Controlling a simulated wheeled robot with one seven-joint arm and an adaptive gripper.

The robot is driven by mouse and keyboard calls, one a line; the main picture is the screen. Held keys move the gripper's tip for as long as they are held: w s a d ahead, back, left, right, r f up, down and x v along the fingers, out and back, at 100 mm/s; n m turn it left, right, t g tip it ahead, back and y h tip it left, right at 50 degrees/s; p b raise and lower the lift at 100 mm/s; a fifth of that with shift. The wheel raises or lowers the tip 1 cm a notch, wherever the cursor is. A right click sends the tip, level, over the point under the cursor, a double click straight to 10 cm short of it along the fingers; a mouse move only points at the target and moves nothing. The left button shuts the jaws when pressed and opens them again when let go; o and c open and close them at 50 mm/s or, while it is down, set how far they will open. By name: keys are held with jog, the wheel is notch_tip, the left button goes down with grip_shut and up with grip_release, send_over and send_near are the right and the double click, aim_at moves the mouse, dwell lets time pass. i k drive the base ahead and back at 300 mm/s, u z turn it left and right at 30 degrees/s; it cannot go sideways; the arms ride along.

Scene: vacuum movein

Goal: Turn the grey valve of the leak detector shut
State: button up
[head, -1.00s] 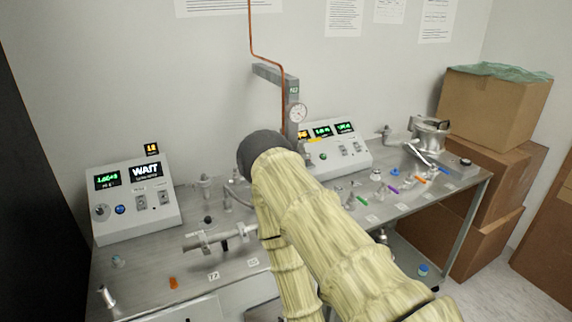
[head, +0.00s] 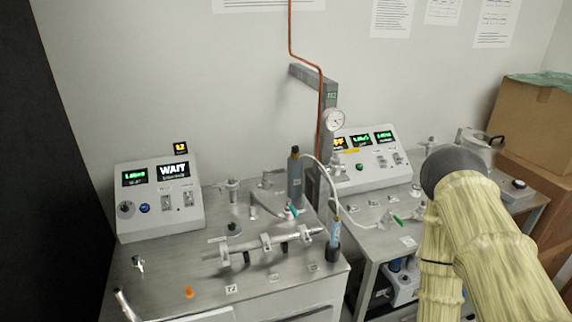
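A grey console (head: 160,205) with green readouts and a "WAIT" display stands on the left bench; I cannot tell for sure that it is the leak detector. A grey metal valve-like fitting (head: 232,187) stands upright just right of it. A horizontal metal pipe assembly (head: 265,244) with clamps lies in front, with a small black-knobbed part (head: 232,228) above it. Which of these is the grey valve, and whether it is open or shut, I cannot tell. My arm, in a pale yellow sleeve, crosses the right side. My gripper's fingers are not visible.
A copper line (head: 320,95) and gauge (head: 334,120) rise behind. Cardboard boxes (head: 545,130) are at right.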

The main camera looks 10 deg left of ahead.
aim_at(265, 173)
jog(key=u, duration=0.05)
jog(key=i, duration=0.35)
jog(key=u, duration=2.6)
jog(key=k, duration=0.55)
jog(key=z, duration=1.25)
jog(key=i, duration=0.5)
jog(key=z, duration=0.25)
